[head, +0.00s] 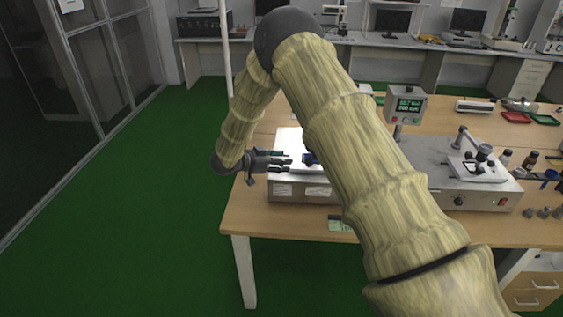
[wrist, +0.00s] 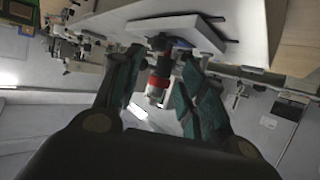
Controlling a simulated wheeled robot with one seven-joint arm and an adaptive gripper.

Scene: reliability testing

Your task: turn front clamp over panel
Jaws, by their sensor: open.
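My gripper (head: 287,160) is open at the left end of the table, beside a low metal test box (head: 300,190). In the wrist view my gripper (wrist: 163,62) has its two fingers spread to either side of a dark clamp-like part with a red band (wrist: 159,81). I cannot tell whether the fingers touch it. A small dark blue part (head: 309,158) shows just right of the fingertips in the head view, perhaps the front clamp. A pale flat panel (wrist: 185,27) lies behind the red-banded part. My arm hides much of the box.
A second metal unit (head: 470,190) with a lever clamp stands on the right of the wooden table (head: 258,130). A small display box (head: 405,105) stands behind my arm. The green floor at left is clear.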

